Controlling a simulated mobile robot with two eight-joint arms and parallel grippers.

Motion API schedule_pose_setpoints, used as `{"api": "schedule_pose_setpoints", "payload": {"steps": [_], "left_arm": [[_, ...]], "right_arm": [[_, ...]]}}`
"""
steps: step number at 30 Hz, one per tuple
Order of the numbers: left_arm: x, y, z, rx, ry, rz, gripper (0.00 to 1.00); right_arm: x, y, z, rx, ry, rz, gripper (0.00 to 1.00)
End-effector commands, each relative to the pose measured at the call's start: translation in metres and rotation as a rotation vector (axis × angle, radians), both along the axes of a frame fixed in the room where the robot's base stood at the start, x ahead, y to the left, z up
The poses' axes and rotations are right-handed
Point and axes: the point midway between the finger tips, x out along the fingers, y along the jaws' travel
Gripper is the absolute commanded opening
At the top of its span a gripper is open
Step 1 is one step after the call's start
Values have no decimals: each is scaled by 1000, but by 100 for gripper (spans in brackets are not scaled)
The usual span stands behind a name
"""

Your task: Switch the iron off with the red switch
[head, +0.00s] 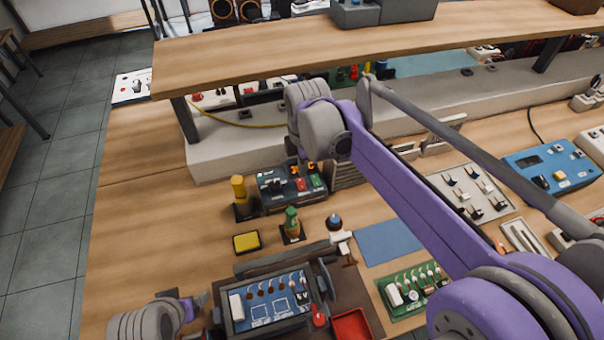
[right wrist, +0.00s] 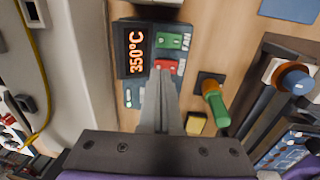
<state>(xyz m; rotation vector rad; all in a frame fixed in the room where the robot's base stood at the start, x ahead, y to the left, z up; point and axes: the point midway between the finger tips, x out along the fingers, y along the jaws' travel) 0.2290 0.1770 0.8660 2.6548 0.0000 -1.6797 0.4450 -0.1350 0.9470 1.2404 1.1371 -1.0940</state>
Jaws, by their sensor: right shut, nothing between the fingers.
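The soldering station (head: 268,190) stands on the bench, with an orange lit display, a red switch (head: 300,184) and a green switch (head: 316,181). In the right wrist view the display (right wrist: 136,52) reads 350°C, and the red switch (right wrist: 166,65) lies below the green one (right wrist: 169,41). My right gripper (right wrist: 164,76) is shut and empty, its tips at the lower edge of the red switch; I cannot tell whether they touch. In the head view its wrist hangs over the station. A green-handled iron (head: 291,219) stands upright nearby. My left wrist shows at lower left, its fingers unclear.
A yellow sponge (head: 247,241) and a yellow-handled tool (head: 239,189) stand left of the station. A blue circuit board (head: 265,304) and a red tray (head: 351,326) lie nearer. A wooden shelf (head: 230,66) overhangs the back.

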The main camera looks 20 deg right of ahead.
Motion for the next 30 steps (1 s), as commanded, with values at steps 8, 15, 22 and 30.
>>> {"api": "schedule_pose_setpoints", "payload": {"steps": [8, 15, 22, 30], "left_arm": [[0, 0, -3, 0, 1, 0, 82], [0, 0, -3, 0, 1, 0, 82], [-1, 0, -4, 0, 1, 0, 82], [0, 0, -2, 0, 1, 0, 82]], "right_arm": [[4, 0, -29, 0, 0, 0, 0], [4, 0, -32, 0, 0, 0, 0], [6, 0, -36, 0, 0, 0, 0], [12, 1, -44, -2, 101, 0, 0]]}}
